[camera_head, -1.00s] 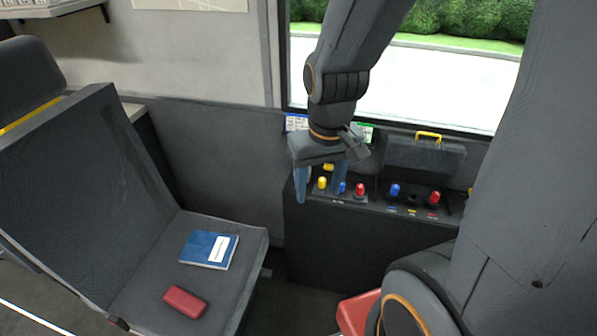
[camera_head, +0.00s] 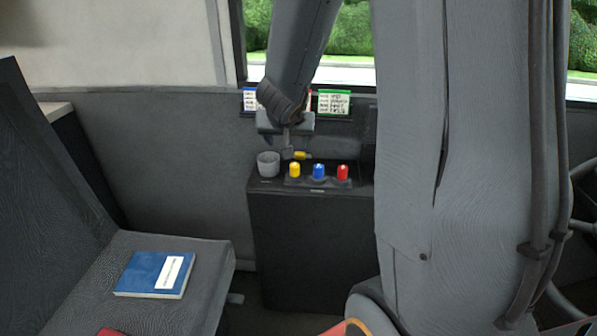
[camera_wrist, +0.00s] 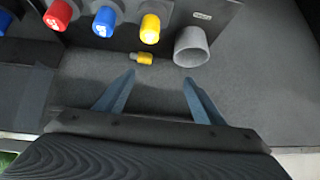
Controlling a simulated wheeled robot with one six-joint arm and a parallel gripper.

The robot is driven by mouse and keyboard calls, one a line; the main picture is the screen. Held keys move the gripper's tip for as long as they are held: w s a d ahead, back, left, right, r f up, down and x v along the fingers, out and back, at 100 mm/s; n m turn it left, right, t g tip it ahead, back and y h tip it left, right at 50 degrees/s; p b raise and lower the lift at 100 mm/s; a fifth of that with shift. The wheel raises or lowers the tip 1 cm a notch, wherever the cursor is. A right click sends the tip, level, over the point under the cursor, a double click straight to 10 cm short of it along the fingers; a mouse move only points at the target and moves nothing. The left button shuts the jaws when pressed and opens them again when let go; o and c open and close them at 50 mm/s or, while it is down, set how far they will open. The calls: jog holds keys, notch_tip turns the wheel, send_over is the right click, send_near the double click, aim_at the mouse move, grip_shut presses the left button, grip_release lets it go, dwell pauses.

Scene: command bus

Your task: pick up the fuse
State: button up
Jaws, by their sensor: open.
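A small yellow fuse (camera_wrist: 142,58) lies on its side on the dark console top, and in the head view it shows behind the row of caps (camera_head: 301,155). My gripper (camera_wrist: 158,77) is open and empty, its two blue fingers apart. In the wrist view the fuse lies beyond the fingertips, a little left of the middle between them. In the head view my gripper is over the back of the console, partly hidden by my own arm.
Upright yellow (camera_head: 294,170), blue (camera_head: 318,171) and red (camera_head: 343,172) caps stand in a row at the console front. A grey cup (camera_head: 268,164) stands left of them, near the fuse. A blue booklet (camera_head: 155,274) lies on the seat (camera_head: 210,262). The window wall is behind.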

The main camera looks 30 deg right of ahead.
aim_at(303, 154)
jog(key=shift+m+g+h, duration=0.3)
jog(key=shift+m+h, duration=0.3)
jog(key=shift+h, duration=0.2)
jog(key=d+f+b, duration=0.1)
jog(key=d, duration=0.1)
jog(key=w+d+f+b, duration=0.1)
jog(key=d+f, duration=0.1)
jog(key=shift+w+f+b, duration=0.1)
jog(key=shift+f+b, duration=0.1)
jog(key=shift+b, duration=0.1)
jog(key=shift+s+f+b+x, duration=0.15)
jog(key=shift+b+x, duration=1.05)
jog(key=shift+x, duration=0.65)
jog(key=shift+s+f+b+x, duration=0.15)
jog(key=shift+b+x, duration=1)
jog(key=shift+x, duration=0.7)
jog(key=shift+r, duration=0.1)
jog(key=c, duration=1.2)
jog(key=shift+r+p, duration=0.2)
jog(key=shift+p, duration=0.15)
